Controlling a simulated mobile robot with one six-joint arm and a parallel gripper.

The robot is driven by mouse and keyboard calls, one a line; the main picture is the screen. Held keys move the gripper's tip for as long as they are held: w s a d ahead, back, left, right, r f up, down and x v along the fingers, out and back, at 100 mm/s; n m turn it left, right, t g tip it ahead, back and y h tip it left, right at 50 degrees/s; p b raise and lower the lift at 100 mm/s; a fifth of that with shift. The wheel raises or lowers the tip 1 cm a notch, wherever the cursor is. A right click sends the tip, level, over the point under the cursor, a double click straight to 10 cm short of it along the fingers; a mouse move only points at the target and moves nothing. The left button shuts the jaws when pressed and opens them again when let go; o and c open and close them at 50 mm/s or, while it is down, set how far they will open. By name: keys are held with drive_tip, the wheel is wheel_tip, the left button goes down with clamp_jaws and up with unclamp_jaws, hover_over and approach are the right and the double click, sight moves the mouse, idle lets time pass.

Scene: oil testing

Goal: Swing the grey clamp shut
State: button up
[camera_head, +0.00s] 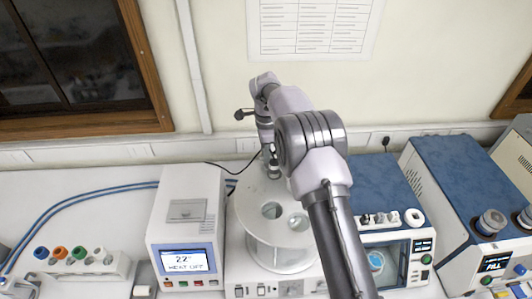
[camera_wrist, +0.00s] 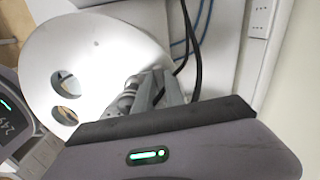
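My gripper (camera_head: 272,172) points down at the back edge of the white round-topped stand (camera_head: 262,215), left of my upper arm links. Its fingertips are small and partly merged with the stand, so their opening does not show. In the wrist view, grey jointed parts (camera_wrist: 150,90) show beyond a dark edge, against the white disc (camera_wrist: 100,45). I cannot tell which of these parts is the grey clamp and which are my fingers. The clamp does not show clearly in the head view, and contact with it cannot be made out.
A white instrument (camera_head: 186,240) with a lit screen stands left of the stand. A blue-topped unit (camera_head: 375,185) stands to the right, partly behind my arm. A black cable (camera_head: 228,168) runs behind the stand. A rack with coloured caps (camera_head: 85,265) is at the left.

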drive_tip(key=n, duration=0.4)
drive_tip(key=shift+n, duration=0.4)
clamp_jaws()
drive_tip(key=shift+o, duration=2.4)
unclamp_jaws()
wheel_tip(320, 180, up, 17)
drive_tip(key=p, duration=0.2)
drive_tip(key=shift+r, duration=0.2)
